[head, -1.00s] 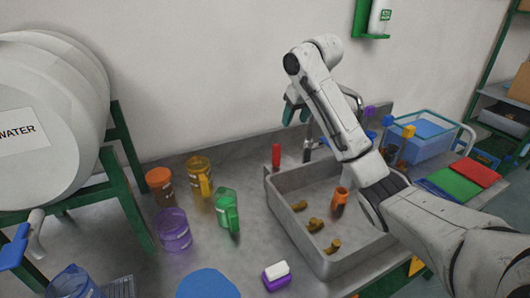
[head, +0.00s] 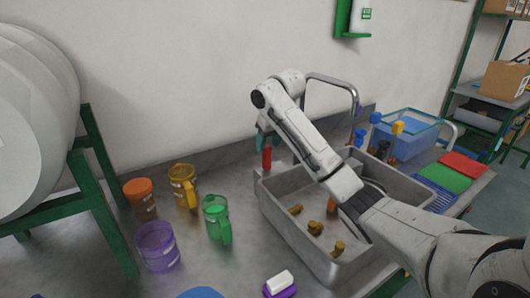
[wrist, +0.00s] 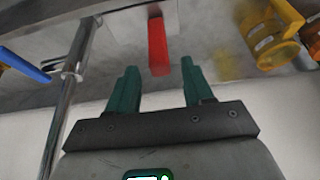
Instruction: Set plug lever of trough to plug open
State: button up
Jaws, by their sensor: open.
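The grey trough (head: 292,232) stands on the worktop in the head view. Its red plug lever (head: 266,158) stands upright at the trough's back left corner. In the wrist view the lever (wrist: 157,45) points toward my gripper, and its tip lies at about the line of the fingertips. My gripper (head: 267,143) is open and empty just above the lever. Its two green fingers (wrist: 158,72) are spread with one on each side of the lever's line. Contact cannot be made out.
A metal tap (head: 335,85) rises behind the trough. Several brown pieces (head: 315,228) lie in the trough. Green (head: 217,220), yellow (head: 184,187) and purple (head: 158,246) jugs stand to the left. A blue bin (head: 405,140) stands at the right.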

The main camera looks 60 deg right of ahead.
aim_at(267, 158)
jog(key=shift+x, duration=2.4)
grip_shut()
